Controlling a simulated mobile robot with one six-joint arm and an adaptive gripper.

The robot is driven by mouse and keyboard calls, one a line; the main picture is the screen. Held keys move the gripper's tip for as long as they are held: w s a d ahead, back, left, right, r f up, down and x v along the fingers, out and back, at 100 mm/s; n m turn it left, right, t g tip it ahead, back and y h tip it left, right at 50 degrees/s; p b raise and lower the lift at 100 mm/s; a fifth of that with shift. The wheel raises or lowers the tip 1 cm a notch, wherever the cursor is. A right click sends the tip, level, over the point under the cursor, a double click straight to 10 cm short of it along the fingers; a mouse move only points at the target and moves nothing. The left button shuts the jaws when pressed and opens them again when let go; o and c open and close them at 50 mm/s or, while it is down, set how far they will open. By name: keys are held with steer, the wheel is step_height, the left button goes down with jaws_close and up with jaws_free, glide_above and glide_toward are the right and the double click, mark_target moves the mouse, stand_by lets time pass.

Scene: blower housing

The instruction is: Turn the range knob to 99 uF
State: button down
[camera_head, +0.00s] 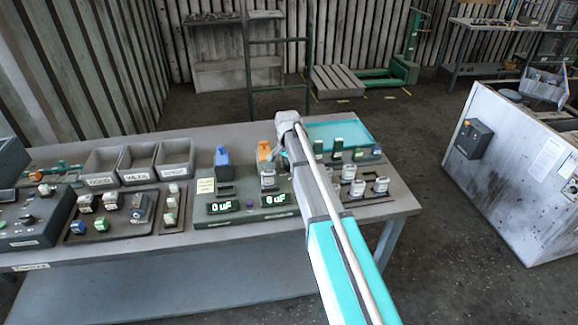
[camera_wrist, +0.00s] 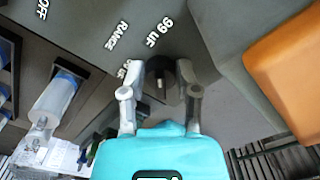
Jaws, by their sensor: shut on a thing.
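The range knob (camera_wrist: 158,65) is a small dark round knob on the grey panel (camera_wrist: 95,70) in the wrist view. My gripper (camera_wrist: 160,78) has one finger on each side of it and is shut on it. A pale mark shows on the knob's lower side. The printed "99 UF" label (camera_wrist: 159,32) is just above the knob, and "RANGE" (camera_wrist: 116,35) is to the upper left. Another "UF" label (camera_wrist: 126,68) is partly hidden by the left finger. In the head view my arm hides the knob and fingers.
An orange block (camera_wrist: 287,80) is right of my gripper, and a clear-and-blue capacitor (camera_wrist: 55,100) lies left. On the bench, labelled grey bins (camera_head: 103,165) stand left, several white-and-dark parts (camera_head: 357,188) sit right, and a teal tray (camera_head: 340,133) is behind.

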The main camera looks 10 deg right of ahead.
stand_by(0.3)
steer(key=shift+c, duration=1.7)
jaws_free()
steer(key=shift+r, duration=0.1)
